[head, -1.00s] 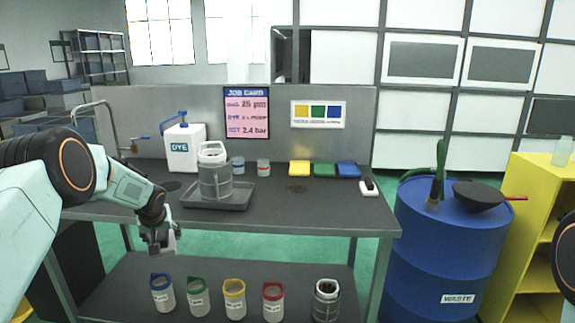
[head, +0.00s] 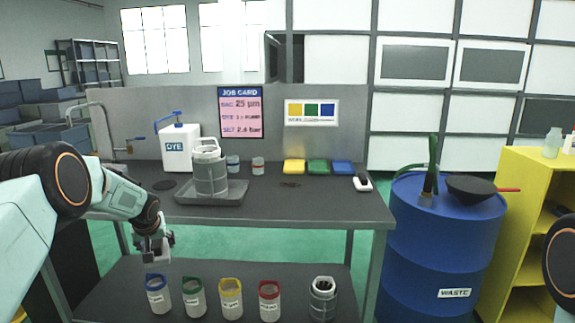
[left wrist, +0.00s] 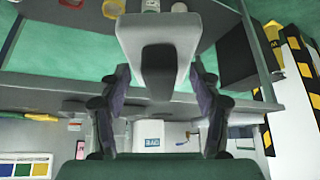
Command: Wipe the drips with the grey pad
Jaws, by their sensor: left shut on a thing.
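My left gripper (head: 154,252) hangs in front of the bench's front edge, below the level of the top, at the left. It is shut on the grey pad (left wrist: 160,55), a pale grey block with a darker grey face, which shows between the fingers in the left wrist view. In the head view the pad is small and partly hidden by the fingers. A dark patch of drips (head: 290,184) lies on the bench top (head: 310,207), in front of the coloured pads. The held pad is well apart from it. My right gripper is out of view.
A grey canister (head: 210,175) stands in a dark tray (head: 212,198), by a white DYE container (head: 179,148). Yellow, green and blue pads (head: 318,167) lie behind the drips. A white-and-black device (head: 362,184) is right. Several jars (head: 231,300) stand on the lower shelf.

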